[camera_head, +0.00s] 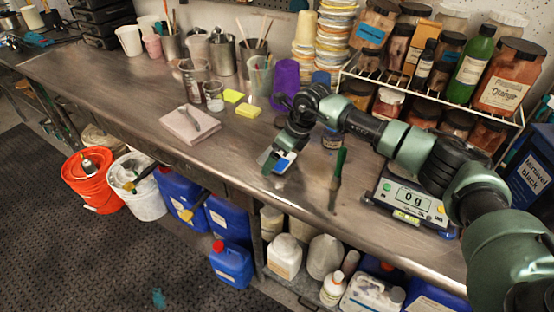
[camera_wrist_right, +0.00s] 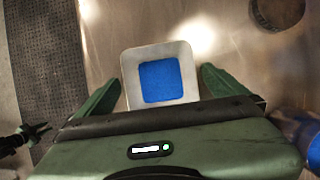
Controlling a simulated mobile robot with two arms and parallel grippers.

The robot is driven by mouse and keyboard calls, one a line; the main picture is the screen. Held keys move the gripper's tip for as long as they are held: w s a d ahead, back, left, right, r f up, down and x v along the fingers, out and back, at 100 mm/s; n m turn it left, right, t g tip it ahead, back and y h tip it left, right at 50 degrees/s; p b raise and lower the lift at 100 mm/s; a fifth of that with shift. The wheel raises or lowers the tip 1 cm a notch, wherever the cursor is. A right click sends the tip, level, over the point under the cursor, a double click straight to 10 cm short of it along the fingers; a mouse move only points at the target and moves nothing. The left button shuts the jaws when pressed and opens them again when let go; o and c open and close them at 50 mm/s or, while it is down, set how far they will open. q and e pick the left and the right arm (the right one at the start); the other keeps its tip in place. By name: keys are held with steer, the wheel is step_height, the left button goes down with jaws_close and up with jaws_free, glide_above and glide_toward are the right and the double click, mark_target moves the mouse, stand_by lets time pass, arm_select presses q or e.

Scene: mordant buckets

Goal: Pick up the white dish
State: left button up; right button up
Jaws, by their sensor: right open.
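The white dish (camera_wrist_right: 131,63) is small and square with rounded corners, and it holds blue powder (camera_wrist_right: 162,81). In the head view the dish (camera_head: 285,163) is on the metal bench near its front edge, partly hidden by my right gripper (camera_head: 276,160). In the right wrist view my right gripper (camera_wrist_right: 160,80) is open. Its green fingers stand on either side of the dish, with gaps visible, and the gripper body hides the dish's near edge.
A green-handled tool (camera_head: 337,178) and a scale (camera_head: 405,200) reading 0 g stand to the right. A purple cup (camera_head: 286,78) and jar rack (camera_head: 445,98) are behind. A pink pad (camera_head: 189,124) lies left. The bench's front edge is close.

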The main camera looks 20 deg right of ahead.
steer(key=c, duration=1.3)
steer(key=shift+o, duration=0.2)
